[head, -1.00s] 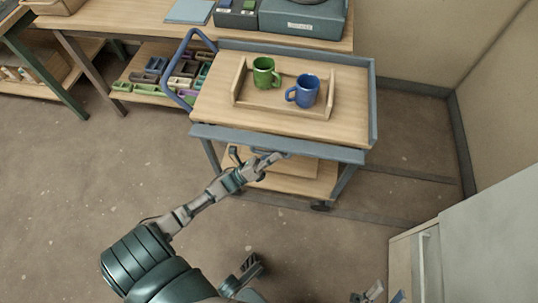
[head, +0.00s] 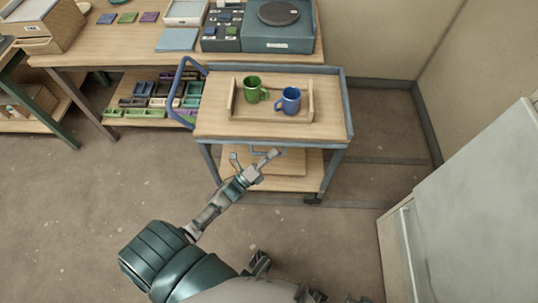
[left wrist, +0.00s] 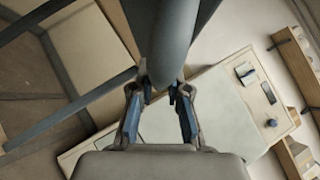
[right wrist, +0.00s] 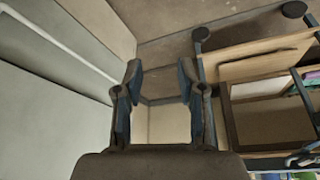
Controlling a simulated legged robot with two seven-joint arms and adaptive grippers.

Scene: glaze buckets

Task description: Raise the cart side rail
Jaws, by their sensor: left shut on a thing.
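The cart (head: 215,128) stands ahead with a wooden top. Its near-side rail (head: 318,144) shows in the head view as a narrow grey-blue band along the front edge; its exact angle is hard to tell. My left gripper (head: 266,158) is at the middle of that side, just below the band. In the left wrist view my left gripper (left wrist: 163,90) is shut on a grey-blue bar (left wrist: 176,40), which looks like the rail's handle. My right gripper (right wrist: 160,75) is open and empty in the right wrist view, away from the cart's legs and shelf.
A wooden tray (head: 235,112) on the cart holds a green mug (head: 252,88) and a blue mug (head: 288,100). A blue push handle (head: 183,72) rises at the cart's left. A workbench (head: 130,42) stands behind; a pale cabinet (head: 480,210) is at right. Floor at left is clear.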

